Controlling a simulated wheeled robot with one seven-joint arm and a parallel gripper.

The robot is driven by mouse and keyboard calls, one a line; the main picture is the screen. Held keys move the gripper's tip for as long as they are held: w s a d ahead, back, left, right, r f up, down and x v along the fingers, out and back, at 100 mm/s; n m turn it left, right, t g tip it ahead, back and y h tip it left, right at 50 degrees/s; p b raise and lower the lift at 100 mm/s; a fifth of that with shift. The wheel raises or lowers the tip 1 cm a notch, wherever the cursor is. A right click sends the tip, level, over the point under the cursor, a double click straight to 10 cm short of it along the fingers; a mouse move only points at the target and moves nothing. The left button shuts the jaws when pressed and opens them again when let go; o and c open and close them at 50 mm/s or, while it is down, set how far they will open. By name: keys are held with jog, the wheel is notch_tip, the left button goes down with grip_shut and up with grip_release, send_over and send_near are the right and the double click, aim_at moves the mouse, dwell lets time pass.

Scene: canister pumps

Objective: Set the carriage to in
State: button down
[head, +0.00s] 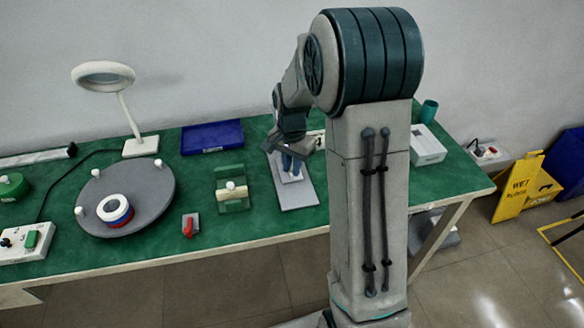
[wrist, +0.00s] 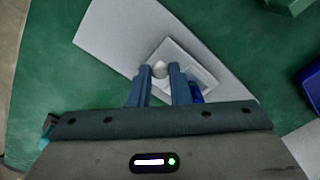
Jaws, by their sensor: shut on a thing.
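The carriage (wrist: 188,62) is a light grey-white block with a round white knob (wrist: 160,68), lying on a long grey plate (wrist: 118,32) in the wrist view. In the head view the plate (head: 300,197) lies on the green bench top, with the carriage (head: 291,179) partly hidden under my gripper (head: 290,168). In the wrist view my gripper (wrist: 160,74) is shut on the knob, one blue finger on each side. A dark blue piece (wrist: 196,92) shows beside the right finger. I cannot read any in or out marking.
On the bench (head: 262,222), a green slide unit (head: 232,203) with a white knob and a red lever (head: 189,226) stand left of the plate. A blue tray (head: 212,138) lies behind. A round grey turntable (head: 150,190) is further left, a white box (head: 428,148) to the right.

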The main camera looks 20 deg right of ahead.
jog(key=c, duration=1.3)
grip_release()
jog(key=shift+c, duration=0.2)
jog(key=shift+r, duration=0.1)
notch_tip(320, 180, up, 14)
jog(key=shift+p, duration=0.35)
